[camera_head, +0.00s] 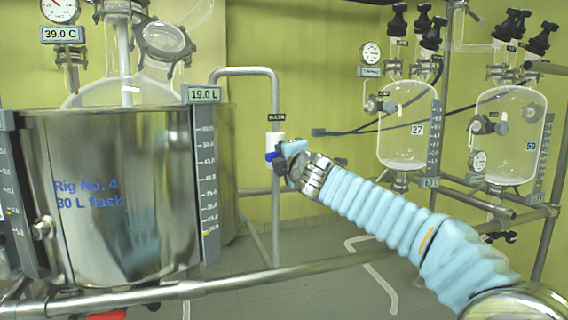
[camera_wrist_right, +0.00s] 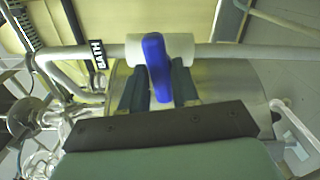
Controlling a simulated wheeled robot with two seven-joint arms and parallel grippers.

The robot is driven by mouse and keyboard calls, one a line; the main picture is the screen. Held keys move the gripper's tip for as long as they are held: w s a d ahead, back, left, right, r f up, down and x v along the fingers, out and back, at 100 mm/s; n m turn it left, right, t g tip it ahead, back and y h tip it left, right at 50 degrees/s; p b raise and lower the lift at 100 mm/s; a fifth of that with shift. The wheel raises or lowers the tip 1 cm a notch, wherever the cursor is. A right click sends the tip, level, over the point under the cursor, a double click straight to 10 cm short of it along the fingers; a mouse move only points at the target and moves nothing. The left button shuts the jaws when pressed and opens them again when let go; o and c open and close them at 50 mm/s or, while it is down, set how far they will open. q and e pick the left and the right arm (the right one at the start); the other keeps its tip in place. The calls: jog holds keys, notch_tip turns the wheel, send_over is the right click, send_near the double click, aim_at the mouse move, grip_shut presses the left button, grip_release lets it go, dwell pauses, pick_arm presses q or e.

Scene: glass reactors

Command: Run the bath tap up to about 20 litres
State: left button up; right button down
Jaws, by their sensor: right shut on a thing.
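The bath tap (camera_head: 275,140) is a white valve body on a vertical grey pipe, with a blue lever at its lower part. In the right wrist view the white body (camera_wrist_right: 185,47) lies on the pipe beside a BATH label (camera_wrist_right: 98,55). The blue lever (camera_wrist_right: 157,65) points across the pipe, slightly tilted, between the two dark fingers. My right gripper (camera_head: 288,158), also in the wrist view (camera_wrist_right: 160,88), is shut on the lever. The litre readout (camera_head: 205,94) shows 19.0 L above the scale (camera_head: 207,170) on the steel bath (camera_head: 100,250). My left gripper is out of view.
A temperature readout (camera_head: 62,34) shows 39.0 C. Glass vessels 27 (camera_head: 405,150) and 59 (camera_head: 515,155) hang at the right, behind my right arm. A steel rail (camera_head: 250,284) crosses in front. Glassware stands above the bath.

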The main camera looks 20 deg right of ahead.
jog(key=shift+f+m+b, duration=0.1)
jog(key=shift+m+b, duration=0.3)
jog(key=shift+m, duration=0.6)
jog(key=c, duration=1)
grip_release()
jog(key=shift+o, duration=0.2)
jog(key=s+b, duration=0.3)
jog(key=s, duration=1)
jog(key=shift+s+d+b, duration=0.25)
jog(key=shift+s+b, duration=0.15)
